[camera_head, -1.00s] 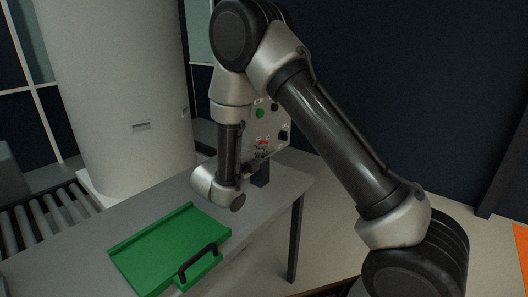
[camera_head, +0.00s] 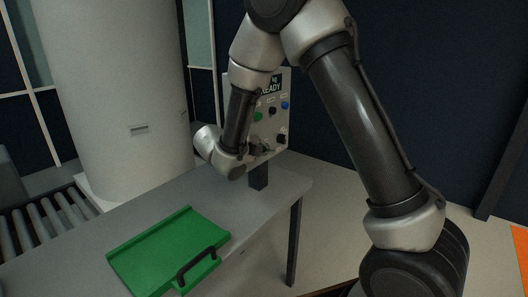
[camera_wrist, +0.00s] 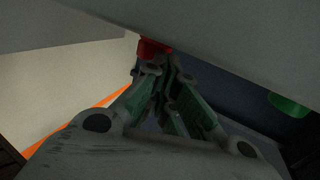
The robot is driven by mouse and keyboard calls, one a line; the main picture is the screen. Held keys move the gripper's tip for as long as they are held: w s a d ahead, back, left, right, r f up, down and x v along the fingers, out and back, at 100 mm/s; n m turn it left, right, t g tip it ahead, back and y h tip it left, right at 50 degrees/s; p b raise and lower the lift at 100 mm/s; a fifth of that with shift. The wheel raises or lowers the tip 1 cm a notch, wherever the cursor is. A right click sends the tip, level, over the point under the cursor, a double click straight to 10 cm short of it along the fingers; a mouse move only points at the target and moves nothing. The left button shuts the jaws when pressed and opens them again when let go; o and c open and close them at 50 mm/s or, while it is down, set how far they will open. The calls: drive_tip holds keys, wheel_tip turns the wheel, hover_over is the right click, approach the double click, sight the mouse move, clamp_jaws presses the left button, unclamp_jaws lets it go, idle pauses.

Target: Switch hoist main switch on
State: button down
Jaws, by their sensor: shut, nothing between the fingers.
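The hoist control panel (camera_head: 268,128) stands upright on a dark post at the table's far end. The labels are too small to read, so I cannot tell which control is the main switch. My gripper (camera_head: 262,151) is at the panel's lower part, shut and empty. In the wrist view its fingertips (camera_wrist: 164,70) are close by a red control (camera_wrist: 152,47); contact is unclear. A green button (camera_wrist: 288,105) shows at right.
The grey table (camera_head: 130,222) holds a green tray (camera_head: 165,250) with a black handle (camera_head: 197,264) in front of the panel. A large pale tank (camera_head: 115,90) stands behind the table at left, beside a roller conveyor (camera_head: 35,215). The tabletop between tray and panel is clear.

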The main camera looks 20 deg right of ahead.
drive_tip(key=shift+f, duration=0.1)
drive_tip(key=shift+r, duration=0.7)
drive_tip(key=s+a+r, duration=0.2)
drive_tip(key=r, duration=0.4)
drive_tip(key=s+a+r, duration=0.2)
drive_tip(key=a+r, duration=0.1)
drive_tip(key=r, duration=0.3)
drive_tip(key=shift+a, duration=0.25)
